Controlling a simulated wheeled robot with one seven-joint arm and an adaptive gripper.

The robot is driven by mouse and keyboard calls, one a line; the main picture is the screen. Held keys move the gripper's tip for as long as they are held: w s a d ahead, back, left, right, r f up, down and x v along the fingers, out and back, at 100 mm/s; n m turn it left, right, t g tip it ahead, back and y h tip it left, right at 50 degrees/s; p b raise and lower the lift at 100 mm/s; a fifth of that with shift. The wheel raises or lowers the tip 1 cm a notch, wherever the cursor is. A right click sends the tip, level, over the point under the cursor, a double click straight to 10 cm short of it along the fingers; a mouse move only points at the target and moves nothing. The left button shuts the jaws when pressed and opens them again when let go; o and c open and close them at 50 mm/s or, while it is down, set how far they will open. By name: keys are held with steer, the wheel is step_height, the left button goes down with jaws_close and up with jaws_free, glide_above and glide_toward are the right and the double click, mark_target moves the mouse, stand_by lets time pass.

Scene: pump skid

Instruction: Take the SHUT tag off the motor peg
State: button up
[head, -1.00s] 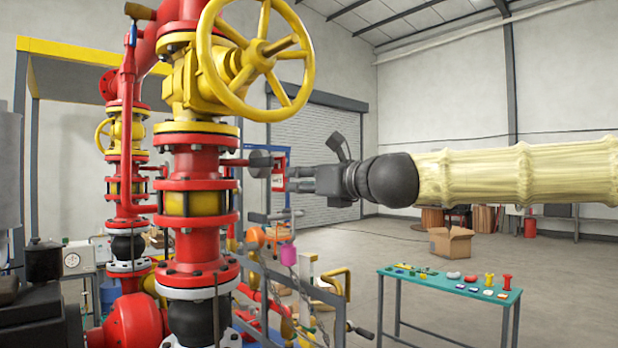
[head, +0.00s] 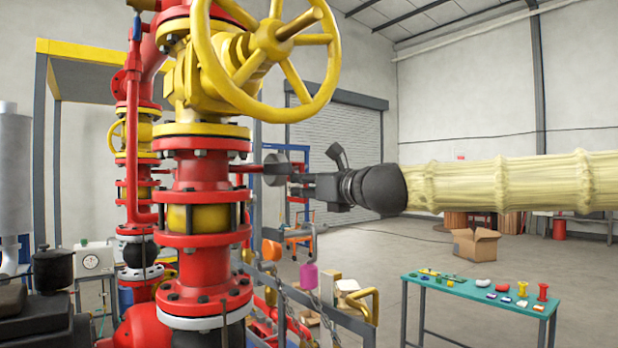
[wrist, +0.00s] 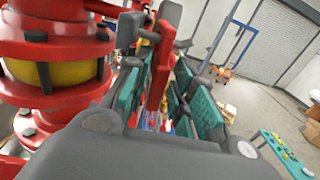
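The red SHUT tag (wrist: 160,65) shows nearly edge-on in the wrist view, between the two fingers of my gripper (wrist: 165,85). The teal finger pads stand on either side of it, with visible gaps, so my gripper looks open around the tag. A grey rounded end (wrist: 170,16) of what seems to be the peg is just beyond the tag's top. In the head view my gripper (head: 297,182) points left at the grey disc (head: 276,169) beside the red pipe column. The tag's face and lettering cannot be made out there.
A red flanged column (head: 200,215) stands close left of my gripper, with a yellow handwheel (head: 270,42) above. Orange and pink tags (head: 309,276) hang below. A teal table (head: 480,300) with small parts stands at the right.

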mark_target(289, 183)
steer(key=x, duration=0.4)
steer(key=shift+w+f+p, duration=0.15)
steer(key=shift+f+p, duration=0.1)
steer(key=shift+p, duration=0.15)
steer(key=shift+a+r, duration=0.15)
steer(key=shift+a, duration=0.2)
steer(key=shift+s+r+p, duration=0.3)
steer(key=shift+s+r, duration=0.05)
steer(key=shift+s, duration=0.1)
steer(key=shift+w+f, duration=0.2)
steer(key=shift+w, duration=0.35)
steer(key=shift+w+a+f, duration=0.1)
steer(key=shift+w+a, duration=0.05)
steer(key=shift+a, duration=0.05)
steer(key=shift+s, duration=0.3)
jaws_close()
steer(key=shift+w+d, duration=0.1)
steer(key=shift+w+r, duration=0.1)
steer(key=shift+r, duration=0.5)
